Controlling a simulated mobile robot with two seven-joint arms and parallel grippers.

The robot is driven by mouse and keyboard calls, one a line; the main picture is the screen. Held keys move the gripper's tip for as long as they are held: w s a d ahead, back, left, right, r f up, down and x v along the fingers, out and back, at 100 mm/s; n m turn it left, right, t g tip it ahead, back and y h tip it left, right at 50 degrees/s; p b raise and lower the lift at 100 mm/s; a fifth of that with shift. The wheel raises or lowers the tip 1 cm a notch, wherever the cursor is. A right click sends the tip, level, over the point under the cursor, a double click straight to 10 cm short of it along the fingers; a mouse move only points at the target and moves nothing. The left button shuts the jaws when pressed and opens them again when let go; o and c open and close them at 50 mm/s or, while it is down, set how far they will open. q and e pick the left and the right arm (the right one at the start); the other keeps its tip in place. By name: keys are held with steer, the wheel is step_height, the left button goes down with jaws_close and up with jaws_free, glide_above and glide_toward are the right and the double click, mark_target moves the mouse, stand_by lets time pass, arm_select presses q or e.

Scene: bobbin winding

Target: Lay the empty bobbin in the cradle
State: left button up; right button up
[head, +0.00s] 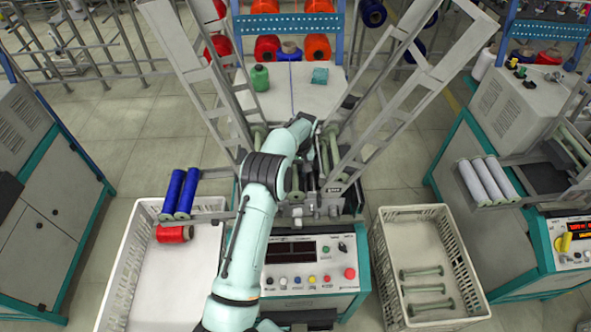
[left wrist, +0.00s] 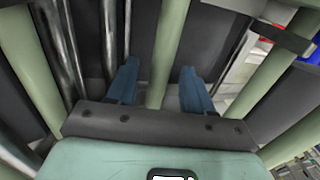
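In the left wrist view, a pale green empty bobbin (left wrist: 168,45) runs between the two blue fingers of my left gripper (left wrist: 158,70). The fingers stand apart, with a gap visible on each side of the bobbin. Two more pale green tubes flank it, one left (left wrist: 30,65) and one right (left wrist: 280,62). In the head view my left arm reaches over the middle winding machine, and its wrist hides the gripper and much of the cradle area. Green bobbins (head: 325,157) show beside the wrist. I cannot tell which part is the cradle. My right gripper is not in view.
A white crate (head: 447,214) on the right holds three empty green bobbins (head: 422,272). A white crate (head: 126,270) on the left has a red spool (head: 174,234) and blue spools (head: 188,190) at its back. Tall grey frames (head: 385,115) rise beside my wrist. A control panel (head: 300,265) faces front.

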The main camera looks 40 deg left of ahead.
arm_select(q)
step_height(320, 180, up, 13)
steer(key=w+d, duration=0.1)
steer(key=shift+d+r, duration=0.15)
stand_by(0.4)
